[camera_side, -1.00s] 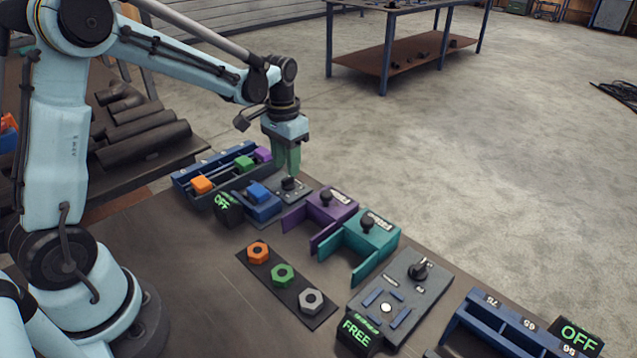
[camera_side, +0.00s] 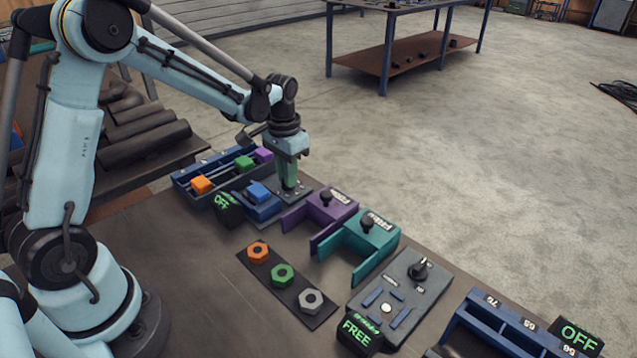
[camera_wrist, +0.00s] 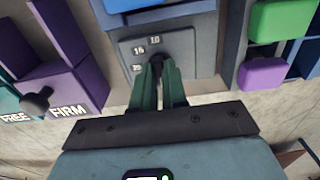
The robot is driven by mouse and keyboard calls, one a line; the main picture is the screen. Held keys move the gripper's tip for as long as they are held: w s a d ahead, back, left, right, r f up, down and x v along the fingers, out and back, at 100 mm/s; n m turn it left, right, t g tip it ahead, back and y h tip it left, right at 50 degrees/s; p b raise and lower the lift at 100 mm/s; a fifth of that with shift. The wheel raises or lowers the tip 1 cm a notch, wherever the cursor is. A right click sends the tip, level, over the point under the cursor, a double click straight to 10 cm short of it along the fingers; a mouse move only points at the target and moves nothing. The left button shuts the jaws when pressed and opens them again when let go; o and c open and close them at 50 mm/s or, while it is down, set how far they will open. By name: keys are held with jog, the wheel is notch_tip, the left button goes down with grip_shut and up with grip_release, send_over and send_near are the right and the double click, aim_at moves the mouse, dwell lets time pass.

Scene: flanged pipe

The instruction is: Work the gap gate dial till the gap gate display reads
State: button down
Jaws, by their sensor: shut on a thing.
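The dial is a dark knob (camera_wrist: 158,62) on a grey plate (camera_wrist: 189,46) marked with numbers such as 10 and 15 in the wrist view. The same plate (camera_side: 302,184) lies beside a blue gate-like fixture (camera_side: 264,210) in the side view. My gripper (camera_side: 289,187) points down at the plate, its green fingers shut on the dial knob; the fingertips also show in the wrist view (camera_wrist: 158,68). The fingers hide most of the knob in the side view. A small black display (camera_side: 226,206) in front of the blue fixture reads OFF in green.
A blue rail rack (camera_side: 213,182) with orange, green and purple blocks stands behind. Purple (camera_side: 330,208) and teal (camera_side: 371,236) fixtures with black knobs stand close to the right. Hex nuts (camera_side: 283,276) lie on a dark strip in front. Another display (camera_side: 357,331) reads FREE.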

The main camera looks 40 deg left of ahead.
jog(key=shift+m, duration=0.3)
jog(key=m, duration=0.3)
jog(key=shift+m, duration=2.6)
jog(key=c, duration=1.2)
grip_release()
jog(key=shift+o, duration=0.2)
notch_tip(320, 180, up, 12)
